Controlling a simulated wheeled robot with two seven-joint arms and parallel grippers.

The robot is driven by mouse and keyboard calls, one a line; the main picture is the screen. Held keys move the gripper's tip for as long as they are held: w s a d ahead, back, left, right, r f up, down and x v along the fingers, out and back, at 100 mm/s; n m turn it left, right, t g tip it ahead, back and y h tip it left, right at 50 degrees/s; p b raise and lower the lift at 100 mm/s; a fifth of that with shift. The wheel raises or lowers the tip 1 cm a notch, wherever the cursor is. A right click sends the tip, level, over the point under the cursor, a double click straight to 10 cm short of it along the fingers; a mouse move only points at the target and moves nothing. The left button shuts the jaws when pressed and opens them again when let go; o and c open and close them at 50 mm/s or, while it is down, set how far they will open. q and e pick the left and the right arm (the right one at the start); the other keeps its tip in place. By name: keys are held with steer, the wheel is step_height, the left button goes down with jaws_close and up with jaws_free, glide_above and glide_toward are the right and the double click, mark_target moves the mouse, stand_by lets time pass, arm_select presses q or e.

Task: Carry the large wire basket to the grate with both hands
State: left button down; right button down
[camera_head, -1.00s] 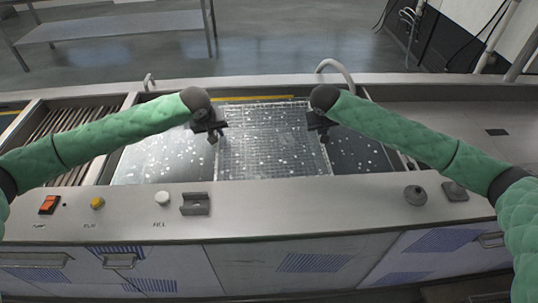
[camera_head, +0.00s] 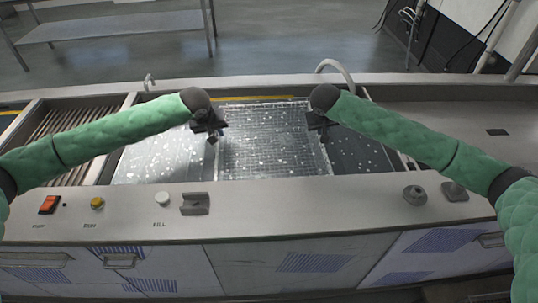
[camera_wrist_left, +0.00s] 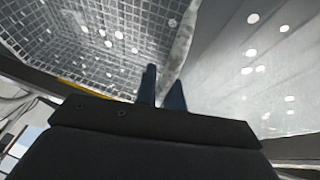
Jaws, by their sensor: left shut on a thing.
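The large wire basket (camera_head: 265,150) sits in the tank (camera_head: 150,160), its mesh specked with white spots. My left gripper (camera_head: 212,138) is at the basket's left side. In the left wrist view my left gripper's dark blue fingers (camera_wrist_left: 163,88) are shut on the rim of the basket, and the mesh (camera_wrist_left: 85,40) spreads to the left of them. My right gripper (camera_head: 323,136) is at the basket's right side; its fingers are too small and dark to tell whether they are shut. The slatted grate (camera_head: 68,128) is at the left of the tank.
The front panel carries an orange switch (camera_head: 48,204), a yellow button (camera_head: 97,203), a white button (camera_head: 162,198) and a grey bracket (camera_head: 195,204). A curved pipe (camera_head: 340,70) rises behind the tank.

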steer(key=shift+r, duration=0.15)
